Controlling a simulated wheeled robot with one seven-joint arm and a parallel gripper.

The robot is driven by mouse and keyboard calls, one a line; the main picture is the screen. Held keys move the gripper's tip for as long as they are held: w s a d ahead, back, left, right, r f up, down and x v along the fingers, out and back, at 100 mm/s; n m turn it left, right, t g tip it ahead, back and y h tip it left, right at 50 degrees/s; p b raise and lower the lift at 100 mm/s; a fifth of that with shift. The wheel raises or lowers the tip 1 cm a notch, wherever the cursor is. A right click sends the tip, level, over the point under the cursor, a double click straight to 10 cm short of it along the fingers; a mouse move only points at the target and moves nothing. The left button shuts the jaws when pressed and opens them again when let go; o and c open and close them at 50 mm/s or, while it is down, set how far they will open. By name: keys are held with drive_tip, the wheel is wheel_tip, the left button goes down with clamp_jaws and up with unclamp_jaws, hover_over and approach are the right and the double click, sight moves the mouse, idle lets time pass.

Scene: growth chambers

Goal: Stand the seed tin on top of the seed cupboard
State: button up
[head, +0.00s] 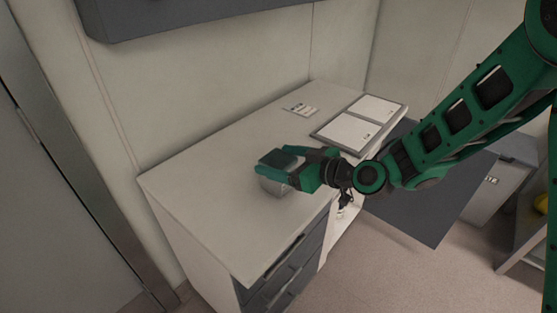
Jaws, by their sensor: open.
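A small silvery tin with a dark green lid (280,160), which I take to be the seed tin, stands upright on the pale top of a white cupboard (205,185). The cupboard has dark grey drawers at its front and looks like the seed cupboard. My gripper (273,172) is open at the tin, reaching in from the right, with its green fingers around the tin. The fingers hide part of the tin's side. I cannot tell whether they touch it.
Two framed white sheets (360,122) and a small label card (299,109) lie at the far end of the top. A grey panel, perhaps an open door (425,205), juts out at the right. A dark wall unit (180,14) hangs above. The left part of the top is clear.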

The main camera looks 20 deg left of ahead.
drive_tip(key=v, duration=1.1)
drive_tip(key=shift+s, duration=0.1)
drive_tip(key=s+d+f+m+g+h, duration=0.1)
drive_tip(key=d+f+m+h, duration=0.3)
drive_tip(key=d, duration=1)
drive_tip(key=d+m+h, duration=0.3)
drive_tip(key=d+h, duration=0.2)
drive_tip(key=d, duration=1)
drive_tip(key=s+d+r+m+g+h, duration=0.2)
drive_tip(key=s+d+m, duration=0.4)
drive_tip(key=s+d, duration=0.4)
drive_tip(key=s+d+r+m+g+h, duration=0.2)
drive_tip(key=s+d+m, duration=0.5)
drive_tip(key=s+d, duration=0.3)
drive_tip(key=shift+s+g, duration=0.3)
drive_tip(key=shift+s, duration=0.1)
drive_tip(key=shift+r, duration=0.1)
